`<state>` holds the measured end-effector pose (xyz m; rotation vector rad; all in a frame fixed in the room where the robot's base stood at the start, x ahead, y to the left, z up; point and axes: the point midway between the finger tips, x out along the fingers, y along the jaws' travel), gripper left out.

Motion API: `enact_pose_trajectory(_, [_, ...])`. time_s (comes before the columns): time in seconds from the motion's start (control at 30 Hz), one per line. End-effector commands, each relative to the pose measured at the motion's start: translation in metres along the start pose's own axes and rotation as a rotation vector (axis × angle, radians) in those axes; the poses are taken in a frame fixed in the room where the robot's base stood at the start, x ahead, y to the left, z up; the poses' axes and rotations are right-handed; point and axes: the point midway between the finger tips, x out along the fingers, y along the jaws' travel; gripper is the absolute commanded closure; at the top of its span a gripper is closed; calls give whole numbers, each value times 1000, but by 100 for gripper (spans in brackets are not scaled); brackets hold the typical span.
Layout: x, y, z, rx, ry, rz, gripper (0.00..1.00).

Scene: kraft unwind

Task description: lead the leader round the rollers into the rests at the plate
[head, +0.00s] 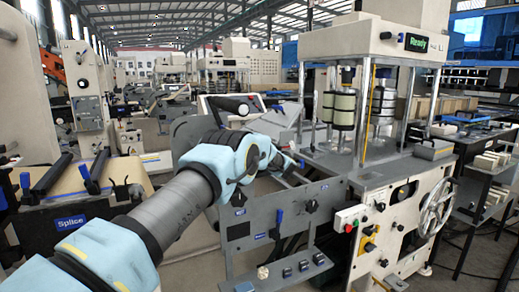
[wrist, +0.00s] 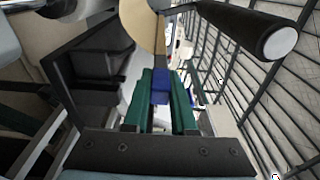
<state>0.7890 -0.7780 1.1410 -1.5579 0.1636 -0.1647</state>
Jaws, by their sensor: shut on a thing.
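In the wrist view my gripper (wrist: 162,78) has its two green fingers closed on a small blue block (wrist: 160,92), which I take for the grip of the leader. A tan sheet or disc (wrist: 142,22) shows just beyond it; whether they are joined is unclear. A black roller (wrist: 225,22) with a pale end cap juts in at the upper right, apart from the fingers. In the head view my arm reaches to the grey unwind panel (head: 310,195), and the fingers are hidden. A black roller (head: 232,104) lies above my wrist. I cannot make out the plate's rests.
A stand marked Splice (head: 70,222) with dark rollers (head: 50,173) is at the left. A dark open box shape (wrist: 95,75) is left of the fingers in the wrist view.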

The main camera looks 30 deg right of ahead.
Motion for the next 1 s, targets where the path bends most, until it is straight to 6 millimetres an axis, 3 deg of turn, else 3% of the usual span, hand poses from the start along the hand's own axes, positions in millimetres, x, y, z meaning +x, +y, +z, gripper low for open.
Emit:
enact_pose_trajectory(0.5, [0,20,0,1,0,-1,100])
enact_pose_trajectory(1.0, [0,21,0,0,0,-2,100])
